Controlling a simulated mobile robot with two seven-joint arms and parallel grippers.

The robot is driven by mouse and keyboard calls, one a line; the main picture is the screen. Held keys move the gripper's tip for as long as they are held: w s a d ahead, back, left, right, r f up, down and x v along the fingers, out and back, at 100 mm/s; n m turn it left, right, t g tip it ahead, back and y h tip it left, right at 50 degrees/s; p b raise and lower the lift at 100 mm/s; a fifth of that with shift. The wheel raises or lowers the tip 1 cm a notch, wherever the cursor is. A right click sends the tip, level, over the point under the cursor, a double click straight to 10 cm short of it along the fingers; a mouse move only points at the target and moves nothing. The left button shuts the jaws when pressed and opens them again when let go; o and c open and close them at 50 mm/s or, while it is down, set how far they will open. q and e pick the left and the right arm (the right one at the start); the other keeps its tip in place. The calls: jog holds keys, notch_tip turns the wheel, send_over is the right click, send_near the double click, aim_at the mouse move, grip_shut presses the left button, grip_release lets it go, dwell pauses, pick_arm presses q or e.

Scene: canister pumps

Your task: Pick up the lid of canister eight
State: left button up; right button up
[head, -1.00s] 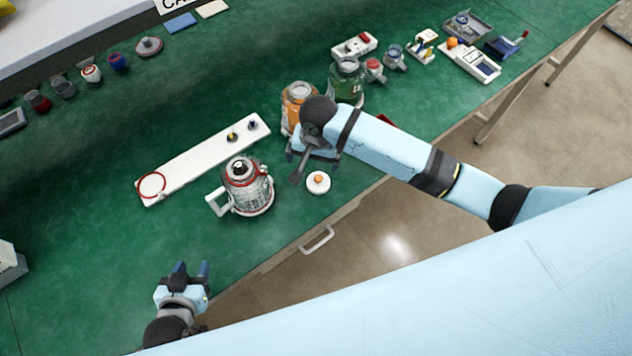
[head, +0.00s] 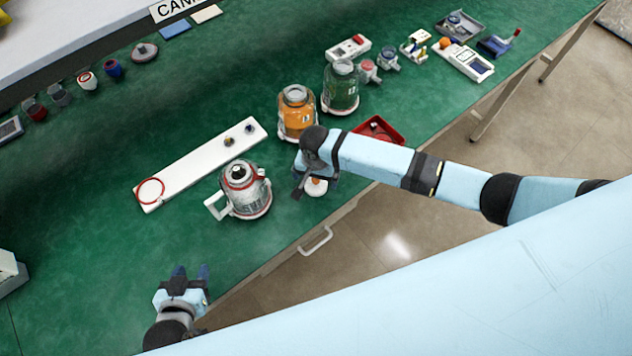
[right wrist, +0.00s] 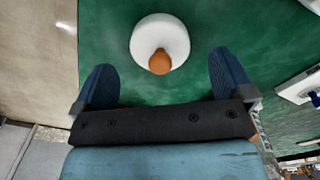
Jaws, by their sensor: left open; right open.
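A round white lid with an orange knob (head: 316,186) lies on the green bench near its front edge; it also shows in the right wrist view (right wrist: 160,42). My right gripper (head: 302,186) is open above and beside the lid, partly covering it in the head view. In the right wrist view its two blue fingers (right wrist: 160,82) are spread, with the lid ahead between them, apart from both. A glass canister with a white handle and red rim (head: 244,190) stands left of the lid. Orange (head: 296,113) and green (head: 340,88) canisters stand behind. I cannot read which is eight. My left gripper (head: 190,272) is open and empty.
A long white board (head: 195,168) with a red ring (head: 150,191) lies behind the handled canister. A red tray (head: 378,132) lies right of the orange canister. Several small parts and devices stand at the back right. The bench's left middle is clear.

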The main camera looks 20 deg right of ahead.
notch_tip(320, 180, down, 2)
jog(key=shift+f, duration=0.2)
jog(key=c, duration=1)
jog(key=shift+r, duration=0.1)
